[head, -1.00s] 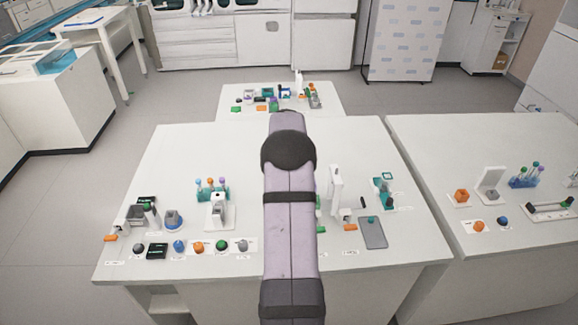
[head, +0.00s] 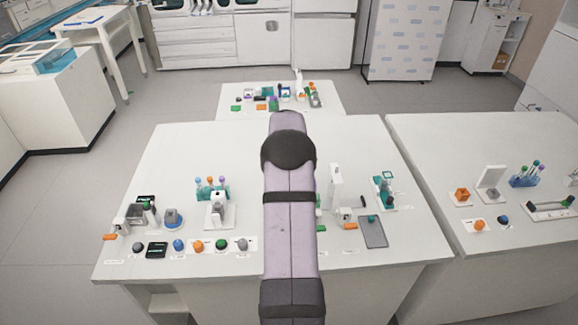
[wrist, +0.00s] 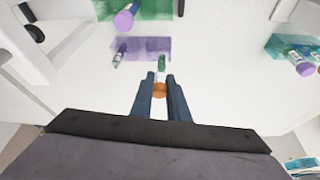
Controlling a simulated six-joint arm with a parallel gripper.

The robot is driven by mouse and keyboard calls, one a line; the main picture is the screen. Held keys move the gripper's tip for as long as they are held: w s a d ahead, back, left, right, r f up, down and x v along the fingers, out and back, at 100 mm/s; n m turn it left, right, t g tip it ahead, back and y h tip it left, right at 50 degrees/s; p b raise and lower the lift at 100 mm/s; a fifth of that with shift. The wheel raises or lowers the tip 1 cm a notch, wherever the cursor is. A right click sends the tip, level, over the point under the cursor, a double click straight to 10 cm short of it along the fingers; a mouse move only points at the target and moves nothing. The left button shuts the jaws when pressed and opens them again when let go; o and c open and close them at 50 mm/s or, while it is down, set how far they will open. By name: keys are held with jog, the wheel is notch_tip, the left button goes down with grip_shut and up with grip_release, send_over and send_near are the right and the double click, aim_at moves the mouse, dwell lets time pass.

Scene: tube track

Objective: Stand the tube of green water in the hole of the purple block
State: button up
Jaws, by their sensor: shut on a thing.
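In the wrist view my gripper (wrist: 160,78) is shut on a tube with an orange cap (wrist: 160,90). Green water (wrist: 162,62) shows at the tube's far end, beyond the fingertips. The purple block (wrist: 155,46) lies just ahead of this end; from this angle I cannot tell the gap between them. A small dark-capped tube (wrist: 120,54) shows at the block's left part. The block's free hole is not clear to see. In the head view my own arm hides the gripper and the held tube.
A green rack (wrist: 175,10) and a large purple-capped tube (wrist: 125,19) are beyond the block. A teal rack (wrist: 283,44) with tubes stands at the right. A white stand (wrist: 28,55) is at the left. White worktop (wrist: 215,75) is bare between block and teal rack.

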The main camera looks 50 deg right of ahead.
jog(key=shift+f, duration=0.25)
jog(key=shift+f+b, duration=0.3)
jog(key=shift+b, duration=0.1)
jog(key=shift+f, duration=0.3)
dwell(0.5)
jog(key=shift+f+b, duration=0.35)
jog(key=shift+b, duration=0.05)
jog(key=o, duration=0.9)
